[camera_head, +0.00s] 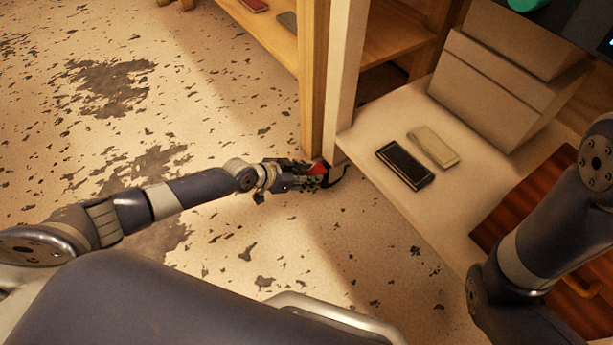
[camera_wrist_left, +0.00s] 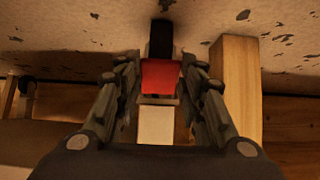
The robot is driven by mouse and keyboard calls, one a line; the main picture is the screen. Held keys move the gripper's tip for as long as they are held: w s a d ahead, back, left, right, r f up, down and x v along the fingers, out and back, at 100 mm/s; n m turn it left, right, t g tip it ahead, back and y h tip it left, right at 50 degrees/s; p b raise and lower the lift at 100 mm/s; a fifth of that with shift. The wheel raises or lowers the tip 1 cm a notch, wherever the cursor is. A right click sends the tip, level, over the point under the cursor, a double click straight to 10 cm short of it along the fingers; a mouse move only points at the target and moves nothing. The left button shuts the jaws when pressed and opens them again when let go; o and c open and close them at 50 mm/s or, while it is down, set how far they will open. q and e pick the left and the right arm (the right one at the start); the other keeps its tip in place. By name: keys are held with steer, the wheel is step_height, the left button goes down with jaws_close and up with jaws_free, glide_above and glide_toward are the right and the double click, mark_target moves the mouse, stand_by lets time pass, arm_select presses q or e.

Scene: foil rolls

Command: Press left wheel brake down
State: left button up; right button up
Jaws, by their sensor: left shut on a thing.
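The red wheel brake (camera_head: 317,170) is at the foot of the white post, low near the floor. It also shows in the left wrist view (camera_wrist_left: 160,76), with a black part (camera_wrist_left: 160,40), probably the wheel, beyond it. My left gripper (camera_head: 315,174) reaches in from the left at floor height. In the left wrist view its fingers (camera_wrist_left: 160,82) stand on both sides of the red brake and are shut on it. The fingers partly hide the wheel in the head view. My right arm shows at the right; its gripper is out of view.
A wooden post (camera_head: 313,80) and a white post (camera_head: 346,80) rise beside the brake. A pale shelf board (camera_head: 450,195) to the right holds a black flat item (camera_head: 405,165), a beige one (camera_head: 433,147) and grey boxes (camera_head: 495,85). Speckled floor (camera_head: 220,110) at left is free.

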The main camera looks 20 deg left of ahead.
arm_select(q)
steer(key=o, duration=1.1)
steer(key=v, duration=1.2)
